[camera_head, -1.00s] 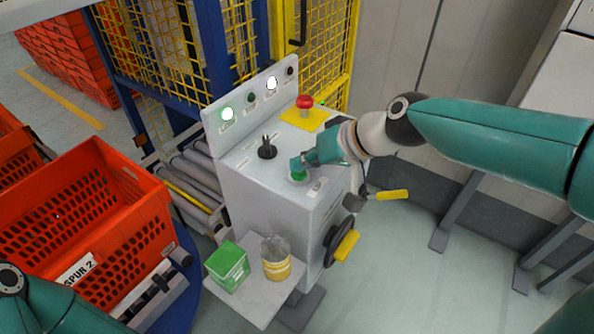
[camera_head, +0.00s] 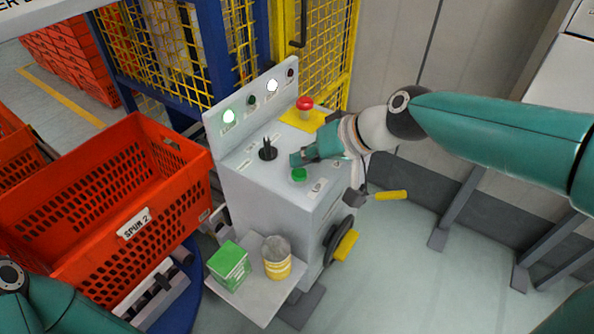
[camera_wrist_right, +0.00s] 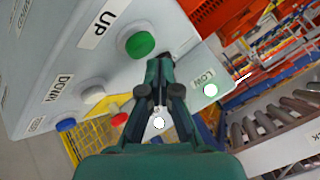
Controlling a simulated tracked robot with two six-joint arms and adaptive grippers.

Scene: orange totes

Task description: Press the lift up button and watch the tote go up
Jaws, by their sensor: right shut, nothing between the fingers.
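The green lift up button (camera_head: 299,175) is on the sloped top of the grey control console (camera_head: 262,200). In the right wrist view the green button (camera_wrist_right: 140,45) is beside the UP label. My right gripper (camera_head: 296,160) is shut and empty, with its fingertips just off the button toward the back of the console; the fingers (camera_wrist_right: 158,68) also show beside it in the wrist view. The orange tote (camera_head: 160,210), labelled SPUR 2, stands left of the console. My left gripper is out of view.
A red mushroom button (camera_head: 305,103) on a yellow plate and a black selector (camera_head: 267,150) are on the console. A green box (camera_head: 229,265) and a yellow-labelled can (camera_head: 277,258) stand on its side shelf. Yellow mesh fencing (camera_head: 180,50) stands behind.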

